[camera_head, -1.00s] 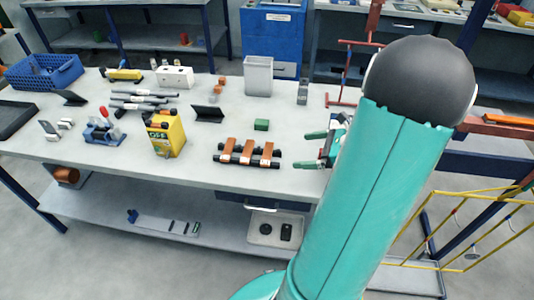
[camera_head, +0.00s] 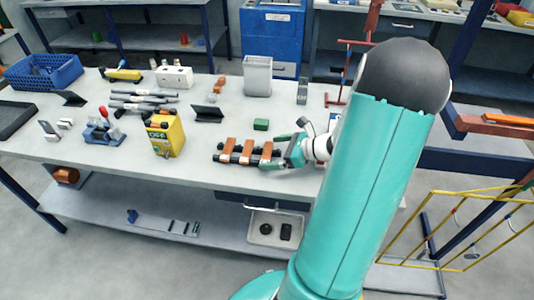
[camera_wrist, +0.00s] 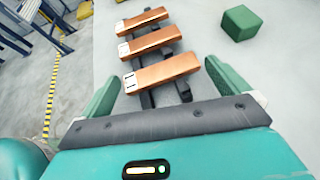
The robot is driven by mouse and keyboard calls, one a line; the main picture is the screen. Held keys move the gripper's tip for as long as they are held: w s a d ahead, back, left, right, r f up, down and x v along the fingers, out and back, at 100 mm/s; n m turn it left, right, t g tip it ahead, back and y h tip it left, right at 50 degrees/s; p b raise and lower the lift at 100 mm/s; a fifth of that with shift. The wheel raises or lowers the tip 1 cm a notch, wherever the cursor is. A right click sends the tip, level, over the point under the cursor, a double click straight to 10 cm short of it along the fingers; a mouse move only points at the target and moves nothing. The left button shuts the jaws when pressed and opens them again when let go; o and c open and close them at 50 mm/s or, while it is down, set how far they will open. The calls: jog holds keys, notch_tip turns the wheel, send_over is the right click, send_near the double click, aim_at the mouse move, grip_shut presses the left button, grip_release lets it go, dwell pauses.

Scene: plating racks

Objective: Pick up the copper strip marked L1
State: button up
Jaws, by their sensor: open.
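Three copper strips lie side by side across a dark rack (camera_wrist: 184,92) on the workbench. In the wrist view they are a near strip (camera_wrist: 164,71), a middle strip (camera_wrist: 150,43) and a far strip (camera_wrist: 141,21). Each has a small pale label at its left end, too small to read, so I cannot tell which is L1. My gripper (camera_wrist: 162,68) is open and empty, its green fingers toward the two ends of the near strip. In the head view my gripper (camera_head: 285,151) is at the right end of the rack, beside the rightmost strip (camera_head: 266,151).
A green block (camera_head: 261,125) stands behind the rack; it also shows in the wrist view (camera_wrist: 241,23). A yellow box (camera_head: 165,135) and a black angled stand (camera_head: 208,114) are to the left. The bench's front edge (camera_head: 190,177) is close to the rack.

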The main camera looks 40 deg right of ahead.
jog(key=c, duration=0.9)
jog(key=shift+o, duration=0.2)
jog(key=shift+r, duration=0.1)
